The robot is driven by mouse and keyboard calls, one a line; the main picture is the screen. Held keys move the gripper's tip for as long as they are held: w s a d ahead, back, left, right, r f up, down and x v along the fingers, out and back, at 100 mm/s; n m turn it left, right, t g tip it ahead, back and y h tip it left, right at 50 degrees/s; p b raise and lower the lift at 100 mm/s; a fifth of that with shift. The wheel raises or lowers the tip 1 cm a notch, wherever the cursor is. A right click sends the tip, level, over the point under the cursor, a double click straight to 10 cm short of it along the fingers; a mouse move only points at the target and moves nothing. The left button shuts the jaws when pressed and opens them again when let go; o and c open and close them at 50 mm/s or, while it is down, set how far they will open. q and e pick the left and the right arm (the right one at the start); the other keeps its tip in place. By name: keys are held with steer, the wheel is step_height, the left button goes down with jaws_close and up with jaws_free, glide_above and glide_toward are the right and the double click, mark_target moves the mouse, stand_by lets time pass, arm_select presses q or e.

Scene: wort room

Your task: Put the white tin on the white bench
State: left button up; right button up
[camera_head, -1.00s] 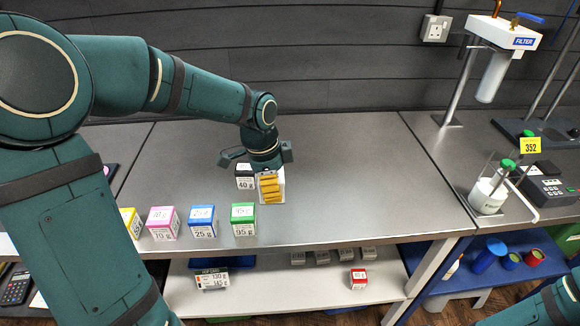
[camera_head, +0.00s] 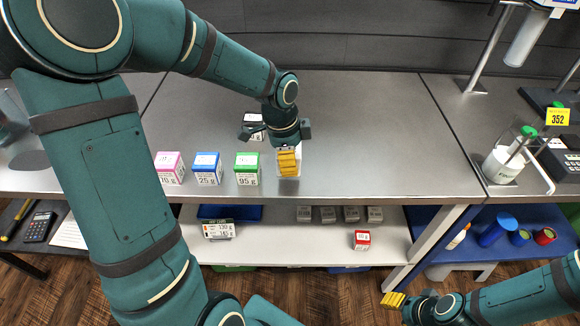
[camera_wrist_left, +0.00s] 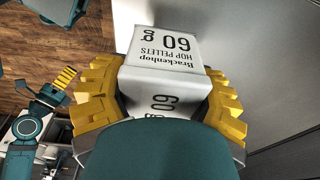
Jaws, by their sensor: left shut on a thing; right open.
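The white tin (camera_wrist_left: 163,55) is marked Brackenhop hop pellets 60 g. In the left wrist view it sits between the yellow finger pads of my left gripper (camera_wrist_left: 165,92), which is shut on it. In the head view my left gripper (camera_head: 288,161) points down over the grey steel worktop, and its pads and wrist hide most of the tin. The low white bench (camera_head: 285,247) runs below and in front of the worktop. My right gripper (camera_head: 393,299) is open and empty at lower right, away from the benches; it also shows in the left wrist view (camera_wrist_left: 64,76).
Pink (camera_head: 169,168), blue (camera_head: 207,169) and green (camera_head: 247,168) tins stand left of my left gripper, with a black tin (camera_head: 253,127) behind.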

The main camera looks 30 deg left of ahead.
arm_select(q)
steer(key=shift+f+b, duration=0.35)
steer(key=shift+f, duration=1.35)
steer(key=shift+f, duration=0.2)
steer(key=o, duration=1.3)
steer(key=shift+o, duration=0.2)
steer(key=shift+r, duration=0.5)
steer(key=r+p, duration=0.1)
steer(key=r, duration=0.2)
steer(key=a+r+p, duration=0.1)
steer(key=r, duration=0.3)
steer(key=s+r+p, duration=0.1)
steer(key=r, duration=0.3)
steer(key=shift+a+r, duration=0.15)
steer(key=shift+a, duration=0.05)
